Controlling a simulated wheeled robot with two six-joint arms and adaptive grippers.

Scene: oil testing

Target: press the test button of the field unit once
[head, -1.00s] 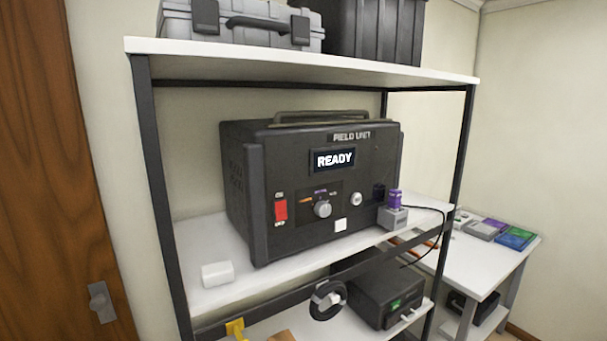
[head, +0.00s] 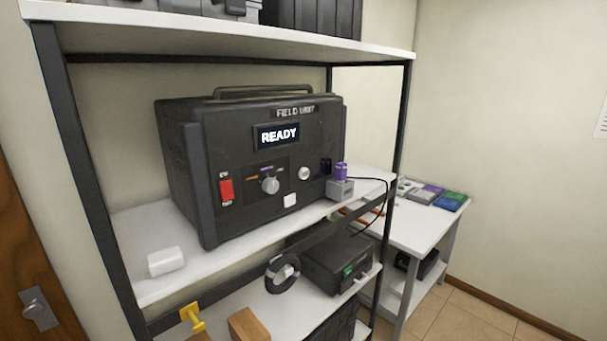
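The field unit (head: 255,215) is a black box with a top handle on the middle shelf in the head view. Its display (head: 278,135) reads READY. The front has a red rocker switch (head: 226,189), a grey selector knob (head: 270,185), and a round silver button (head: 304,173) right of the knob. A white square (head: 290,200) is low on the front. I cannot read a label naming the test button. A purple-topped vial (head: 341,171) stands in a small grey block (head: 340,188) by the unit's right corner. Neither gripper is in view.
A white block (head: 166,262) lies at the shelf's front left. Dark rack posts (head: 87,190) and the upper shelf (head: 230,30) frame the unit. A dark box (head: 330,262) is on the lower shelf. A white side table (head: 415,228) stands right, with open floor beyond.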

